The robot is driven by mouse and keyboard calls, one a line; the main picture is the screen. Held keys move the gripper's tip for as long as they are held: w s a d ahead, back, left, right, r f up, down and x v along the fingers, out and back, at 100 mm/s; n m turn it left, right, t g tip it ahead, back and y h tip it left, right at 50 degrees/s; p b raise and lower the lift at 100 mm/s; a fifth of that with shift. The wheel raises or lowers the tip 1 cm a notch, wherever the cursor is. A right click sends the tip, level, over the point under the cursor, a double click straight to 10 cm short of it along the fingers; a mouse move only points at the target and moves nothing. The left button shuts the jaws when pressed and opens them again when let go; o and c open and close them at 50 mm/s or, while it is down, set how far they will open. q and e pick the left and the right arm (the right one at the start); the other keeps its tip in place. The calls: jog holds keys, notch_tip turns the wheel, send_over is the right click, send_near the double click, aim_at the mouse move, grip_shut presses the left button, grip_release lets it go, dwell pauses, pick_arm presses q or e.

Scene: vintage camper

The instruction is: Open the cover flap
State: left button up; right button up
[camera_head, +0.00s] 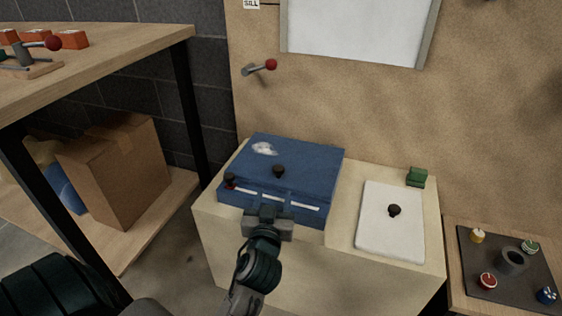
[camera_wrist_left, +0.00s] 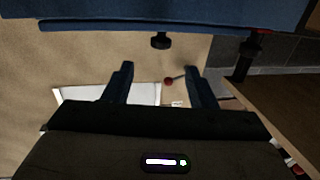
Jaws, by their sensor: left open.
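A blue box (camera_head: 290,165) with a black knob (camera_head: 279,171) on its flat top stands on a cream cabinet. I cannot tell which is the cover flap. My left gripper (camera_head: 268,214) is at the box's front edge; contact is unclear. In the left wrist view its fingers (camera_wrist_left: 159,84) are apart and empty, with a blue surface (camera_wrist_left: 140,12) and black knob (camera_wrist_left: 160,41) beyond.
A green block (camera_head: 416,177) sits behind the white panel. A red-tipped lever (camera_head: 261,68) sticks out of the back wall. A wooden shelf (camera_head: 130,55) with a cardboard box (camera_head: 118,175) stands left. A dark board (camera_head: 505,270) with coloured knobs lies right.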

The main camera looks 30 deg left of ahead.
aim_at(278, 168)
pick_arm(q)
jog(key=b+x, duration=0.1)
jog(key=x, duration=1)
jog(key=shift+w+a+r+b, duration=0.1)
jog(key=shift+r+b, duration=0.1)
jog(key=shift+b, duration=0.15)
jog(key=shift+c, duration=0.2)
grip_shut()
